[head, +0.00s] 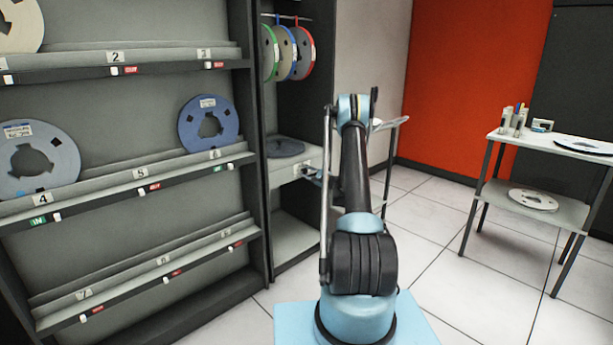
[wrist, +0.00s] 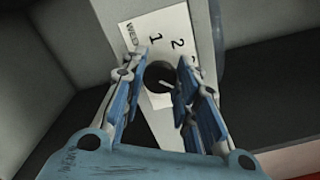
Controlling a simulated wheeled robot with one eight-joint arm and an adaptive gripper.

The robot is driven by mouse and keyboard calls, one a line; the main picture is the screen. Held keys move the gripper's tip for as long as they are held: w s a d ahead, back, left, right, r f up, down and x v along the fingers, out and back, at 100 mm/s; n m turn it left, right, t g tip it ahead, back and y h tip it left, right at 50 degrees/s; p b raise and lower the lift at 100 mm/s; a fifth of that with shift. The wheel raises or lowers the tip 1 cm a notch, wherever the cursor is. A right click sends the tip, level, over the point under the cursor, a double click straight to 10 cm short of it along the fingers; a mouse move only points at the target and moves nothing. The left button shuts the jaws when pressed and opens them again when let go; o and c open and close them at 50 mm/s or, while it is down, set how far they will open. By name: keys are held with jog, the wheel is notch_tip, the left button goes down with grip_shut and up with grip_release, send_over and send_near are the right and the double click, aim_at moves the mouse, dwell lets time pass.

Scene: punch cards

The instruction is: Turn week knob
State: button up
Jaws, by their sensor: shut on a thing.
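The week knob (wrist: 157,73) is a round black dial with a white pointer line, set on a white label plate (wrist: 149,32) in the wrist view. The plate shows the numbers 1 and 2, part of another number, and small lettering that I cannot read surely. The pointer slants toward the lower right of the picture. My gripper (wrist: 161,74) is shut on the knob, one blue-padded finger on either side. In the head view the knob is too small to make out, and my arm hides most of my gripper, which is at the grey cabinet unit (head: 291,169).
A dark reel (head: 285,147) lies on the cabinet unit, with several coloured reels (head: 302,53) hanging above. A numbered rack (head: 130,105) with reels stands at the left. A two-tier table (head: 497,137) stands at the right. Tiled floor (head: 418,228) lies clear between.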

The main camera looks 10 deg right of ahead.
jog(key=shift+s+f, duration=0.1)
jog(key=o, duration=1.1)
jog(key=shift+c, duration=0.2)
jog(key=v, duration=1.2)
